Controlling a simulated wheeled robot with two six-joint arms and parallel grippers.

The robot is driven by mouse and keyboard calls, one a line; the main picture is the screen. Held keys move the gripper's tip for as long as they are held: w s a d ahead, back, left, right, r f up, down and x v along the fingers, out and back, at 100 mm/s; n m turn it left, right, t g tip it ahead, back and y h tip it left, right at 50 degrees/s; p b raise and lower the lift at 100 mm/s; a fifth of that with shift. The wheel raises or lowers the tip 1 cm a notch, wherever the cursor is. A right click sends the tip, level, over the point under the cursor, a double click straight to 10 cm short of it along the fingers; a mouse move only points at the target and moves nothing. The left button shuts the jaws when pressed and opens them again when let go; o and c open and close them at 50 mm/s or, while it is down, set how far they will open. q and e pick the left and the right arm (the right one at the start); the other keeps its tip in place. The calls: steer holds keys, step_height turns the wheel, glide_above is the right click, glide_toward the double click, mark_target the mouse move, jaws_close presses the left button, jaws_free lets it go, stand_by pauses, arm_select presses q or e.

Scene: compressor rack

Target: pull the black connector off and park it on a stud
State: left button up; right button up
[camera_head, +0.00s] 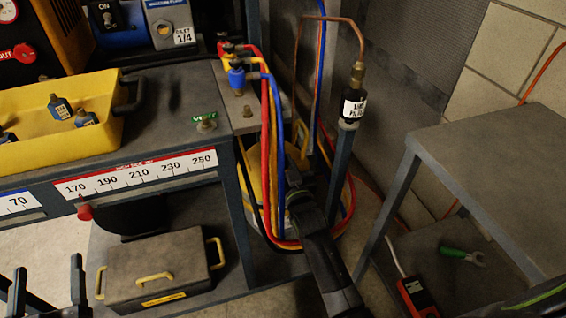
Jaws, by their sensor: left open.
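My left gripper (47,288) is at the bottom left, its two dark fingers spread and nothing between them. It is well away from the hose connectors. On the grey ledge, a blue connector (237,78) sits with a blue hose leading off it. Red and yellow connectors crowd behind it, with a small dark part among them. I cannot clearly make out which part is the black connector. A bare brass stud (247,111) stands in front of the blue connector. Another stud (207,125) stands by a green VENT label.
A yellow tray (105,135) holds several small blue parts. Red, yellow and blue hoses (266,140) hang below the ledge. A grey case (155,262) sits low left. The grey table (500,150) at right is clear.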

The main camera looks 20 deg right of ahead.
steer(key=shift+s, duration=0.15)
steer(key=shift+s+p, duration=0.15)
steer(key=shift+p, duration=0.35)
steer(key=shift+s+p, duration=0.15)
steer(key=shift+p, duration=0.15)
arm_select(q)
steer(key=shift+s+f+n+g+h, duration=0.5)
steer(key=shift+s+f+g, duration=1.25)
steer(key=shift+f+g, duration=3.6)
arm_select(e)
steer(key=shift+s+p, duration=0.1)
steer(key=shift+p, duration=0.2)
steer(key=shift+s+p, duration=0.15)
steer(key=shift+p, duration=0.15)
steer(key=shift+s+p, duration=0.15)
steer(key=shift+p, duration=0.15)
steer(key=shift+s+p, duration=0.15)
steer(key=shift+p, duration=0.2)
arm_select(q)
steer(key=s+d+f+g+h, duration=0.1)
steer(key=s+d+f+g, duration=0.2)
steer(key=s+f, duration=0.7)
steer(key=shift+s+d+g+h, duration=0.15)
steer(key=shift+s+g+h, duration=0.25)
steer(key=shift+g, duration=0.75)
arm_select(e)
steer(key=shift+s, duration=0.1)
arm_select(q)
steer(key=shift+p, duration=0.3)
